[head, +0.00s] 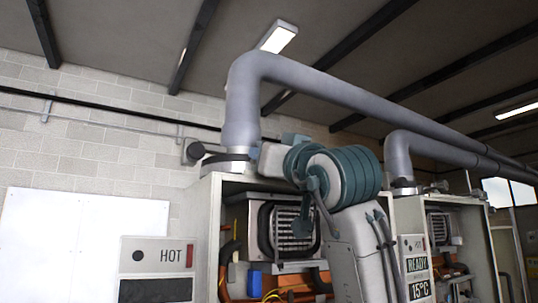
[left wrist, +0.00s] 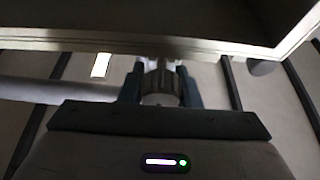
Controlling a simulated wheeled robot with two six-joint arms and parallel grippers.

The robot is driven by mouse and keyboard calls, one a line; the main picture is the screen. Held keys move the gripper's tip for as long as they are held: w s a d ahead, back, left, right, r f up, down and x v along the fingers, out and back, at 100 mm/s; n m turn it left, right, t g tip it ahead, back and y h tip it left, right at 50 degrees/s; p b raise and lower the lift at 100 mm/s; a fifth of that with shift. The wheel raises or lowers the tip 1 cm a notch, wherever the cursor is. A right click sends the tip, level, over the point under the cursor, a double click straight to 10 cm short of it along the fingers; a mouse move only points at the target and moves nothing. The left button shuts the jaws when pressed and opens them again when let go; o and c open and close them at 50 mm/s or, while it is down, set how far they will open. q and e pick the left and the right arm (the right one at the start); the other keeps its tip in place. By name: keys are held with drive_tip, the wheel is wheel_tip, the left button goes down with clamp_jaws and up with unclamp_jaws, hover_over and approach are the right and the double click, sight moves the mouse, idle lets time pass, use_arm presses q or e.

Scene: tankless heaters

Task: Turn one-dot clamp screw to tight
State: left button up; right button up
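A grey flue pipe (head: 240,105) rises from the left heater cabinet, with a metal clamp band (head: 226,165) around its base. My left arm comes up from the bottom middle, and my left gripper (head: 258,155) is at the right side of this clamp, partly hidden behind my own wrist. In the left wrist view its two dark fingers (left wrist: 160,92) stand on both sides of a ridged metal clamp screw (left wrist: 161,78) and appear closed on it. The dot marks and the screw's setting cannot be made out. My right gripper is not in view.
The open heater cabinet (head: 208,215) with coils and pipes is below my wrist. A second flue pipe (head: 398,158) and heater stand to the right. A HOT panel (head: 157,262) is at the lower left. A dark round part (head: 194,152) sticks out left of the clamp.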

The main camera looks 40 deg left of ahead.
use_arm(q)
drive_tip(key=c, duration=0.4)
drive_tip(key=m+t+h+b, duration=0.1)
drive_tip(key=m, duration=0.1)
drive_tip(key=m+t+h+b, duration=0.1)
drive_tip(key=m+b, duration=0.1)
drive_tip(key=m, duration=0.1)
drive_tip(key=m+t+b, duration=0.1)
drive_tip(key=m+t, duration=0.1)
drive_tip(key=m, duration=0.1)
drive_tip(key=shift+w+h+b, duration=0.2)
drive_tip(key=shift+h+b, duration=0.15)
drive_tip(key=shift+h, duration=0.05)
drive_tip(key=shift+c, duration=0.2)
drive_tip(key=o, duration=1)
drive_tip(key=shift+c, duration=0.2)
